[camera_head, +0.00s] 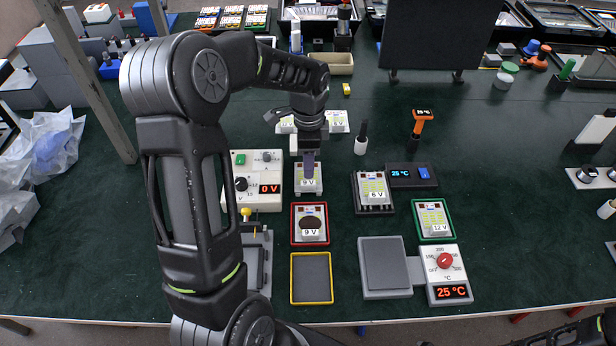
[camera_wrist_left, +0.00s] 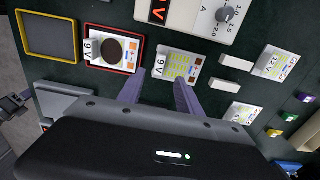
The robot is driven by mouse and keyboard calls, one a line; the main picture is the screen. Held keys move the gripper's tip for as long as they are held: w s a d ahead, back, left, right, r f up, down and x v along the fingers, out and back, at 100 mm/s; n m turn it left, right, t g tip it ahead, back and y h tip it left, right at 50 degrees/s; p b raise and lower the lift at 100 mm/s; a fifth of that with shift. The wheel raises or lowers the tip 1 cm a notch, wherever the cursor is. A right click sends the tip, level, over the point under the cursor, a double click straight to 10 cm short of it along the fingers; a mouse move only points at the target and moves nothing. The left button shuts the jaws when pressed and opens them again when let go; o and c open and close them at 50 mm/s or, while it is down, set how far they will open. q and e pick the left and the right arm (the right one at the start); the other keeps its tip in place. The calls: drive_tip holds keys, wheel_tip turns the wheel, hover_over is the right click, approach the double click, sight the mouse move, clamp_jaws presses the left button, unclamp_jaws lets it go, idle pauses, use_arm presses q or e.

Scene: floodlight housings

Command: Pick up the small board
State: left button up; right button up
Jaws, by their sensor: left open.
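A small light board marked 9 V (camera_head: 310,186) lies on the dark green table, under my left gripper. It also shows in the left wrist view (camera_wrist_left: 182,62), ahead of and between the two purple fingertips. My left gripper (camera_head: 309,166) is open above this board, fingers pointing down; I cannot tell whether they touch it. Similar boards are a 9 V one with a dark disc in a red frame (camera_head: 310,224), a 6 V one on a black base (camera_head: 373,193) and a 12 V one in a green frame (camera_head: 434,219). My right arm shows only partly at the bottom right corner.
A white meter box (camera_head: 257,172) reading 0 V stands left of the board. An empty yellow-rimmed tray (camera_head: 311,278) and a grey heating plate (camera_head: 385,266) lie nearer me.

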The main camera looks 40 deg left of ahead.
sight(308, 183)
use_arm(q)
drive_tip(key=shift+f, duration=1.1)
drive_tip(key=shift+f, duration=0.15)
wheel_tip(308, 183, down, 5)
drive_tip(key=shift+r+p, duration=0.1)
drive_tip(key=shift+p, duration=0.8)
clamp_jaws()
